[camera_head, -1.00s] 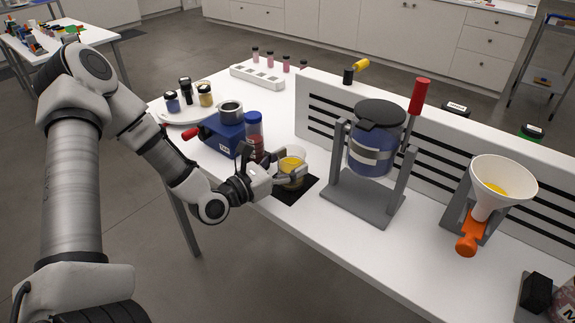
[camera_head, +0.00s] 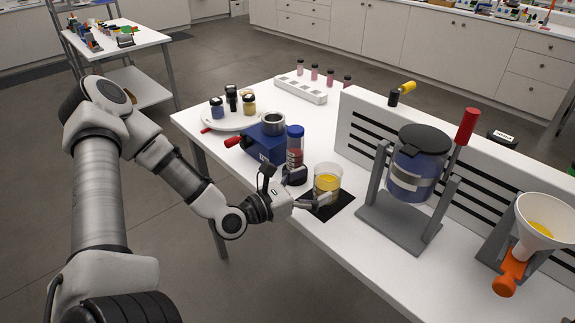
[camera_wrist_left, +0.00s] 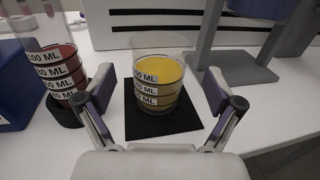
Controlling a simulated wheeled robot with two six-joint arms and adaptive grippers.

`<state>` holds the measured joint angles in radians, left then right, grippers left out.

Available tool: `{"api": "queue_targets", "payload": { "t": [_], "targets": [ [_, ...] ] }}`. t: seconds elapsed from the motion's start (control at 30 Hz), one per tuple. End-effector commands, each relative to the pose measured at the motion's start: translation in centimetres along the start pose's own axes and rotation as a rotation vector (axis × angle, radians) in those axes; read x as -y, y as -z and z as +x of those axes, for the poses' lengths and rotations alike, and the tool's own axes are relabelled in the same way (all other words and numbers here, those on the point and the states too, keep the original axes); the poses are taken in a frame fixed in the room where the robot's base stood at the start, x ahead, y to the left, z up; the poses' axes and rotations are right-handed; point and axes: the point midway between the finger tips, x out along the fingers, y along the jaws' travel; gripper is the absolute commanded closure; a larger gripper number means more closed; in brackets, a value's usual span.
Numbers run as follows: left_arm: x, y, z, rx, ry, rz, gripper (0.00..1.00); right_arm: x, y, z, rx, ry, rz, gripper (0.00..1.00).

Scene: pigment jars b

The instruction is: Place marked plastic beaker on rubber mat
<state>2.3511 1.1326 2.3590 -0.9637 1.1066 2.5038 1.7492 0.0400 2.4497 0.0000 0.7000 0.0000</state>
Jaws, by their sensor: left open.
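The marked plastic beaker (camera_head: 328,180) is clear, with yellow contents and white ML labels. It stands upright on the black rubber mat (camera_head: 344,207). In the left wrist view the beaker (camera_wrist_left: 160,75) is on the mat (camera_wrist_left: 166,128), towards its far part. My left gripper (camera_head: 316,190) is open at the beaker's near left side. In the left wrist view its fingers (camera_wrist_left: 158,90) are spread, one on each side of the beaker, with visible gaps. My right gripper is in neither view.
A blue-capped cylinder with red contents (camera_head: 295,145) stands close left of the beaker, near a blue device (camera_head: 262,148). A grey stand with a blue vessel (camera_head: 418,168) is to the right. A slotted white panel (camera_head: 362,125) runs behind. The table's front edge is near the mat.

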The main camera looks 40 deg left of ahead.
Motion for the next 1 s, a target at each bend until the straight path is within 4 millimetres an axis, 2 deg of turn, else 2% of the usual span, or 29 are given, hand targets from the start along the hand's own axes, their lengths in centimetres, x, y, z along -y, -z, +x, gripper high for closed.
{"api": "queue_targets", "payload": {
  "t": [0.03,0.17,0.2,0.4,0.5,0.63,1.0],
  "targets": [
    [-0.2,-0.7,-0.8,0.002,-0.007,-0.008,0.07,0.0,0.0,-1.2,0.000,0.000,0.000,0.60],
    [0.0,-0.8,-2.7,0.005,-0.005,-0.006,0.07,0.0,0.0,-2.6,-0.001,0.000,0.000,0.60],
    [-0.1,-1.1,-3.3,0.003,-0.006,-0.007,0.07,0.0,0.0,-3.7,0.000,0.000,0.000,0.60],
    [-0.1,-1.1,-6.4,-0.001,-0.004,-0.002,0.07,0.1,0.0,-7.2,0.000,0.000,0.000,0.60],
    [0.0,-0.8,-7.6,0.000,-0.003,-0.001,0.07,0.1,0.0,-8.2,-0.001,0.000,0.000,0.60],
    [0.0,-0.3,-8.3,0.000,0.000,0.002,0.07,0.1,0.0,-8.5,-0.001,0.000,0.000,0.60],
    [0.1,-0.1,-8.3,0.001,0.001,0.003,0.07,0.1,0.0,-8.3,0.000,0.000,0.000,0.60]
  ]
}}
